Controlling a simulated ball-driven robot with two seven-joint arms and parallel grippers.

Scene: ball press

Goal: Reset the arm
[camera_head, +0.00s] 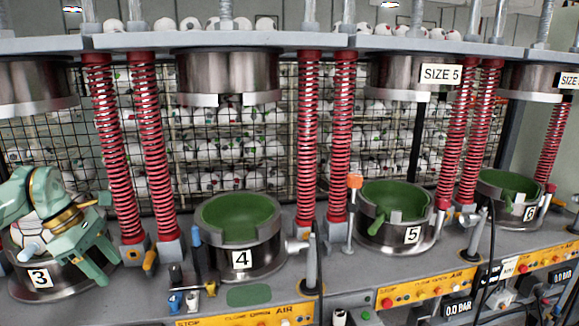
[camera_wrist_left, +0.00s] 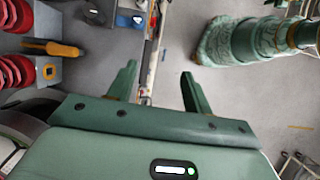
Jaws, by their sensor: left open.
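My left arm comes in from the left in the head view, over press station 3. Its green gripper (camera_head: 104,264) is at the right side of the lower mould marked 3 (camera_head: 75,283). In the left wrist view the two fingers of this gripper (camera_wrist_left: 157,85) stand apart with nothing between them. A white ball (camera_head: 30,230) shows partly behind my arm in mould 3. My right gripper is in neither view.
Open green-lined moulds 4 (camera_head: 241,262), 5 (camera_head: 388,236) and 6 (camera_head: 505,205) stand to the right. Red springs (camera_head: 155,150) rise between stations. An orange-handled tool (camera_head: 149,262) is close to the left gripper and shows in the wrist view (camera_wrist_left: 55,49).

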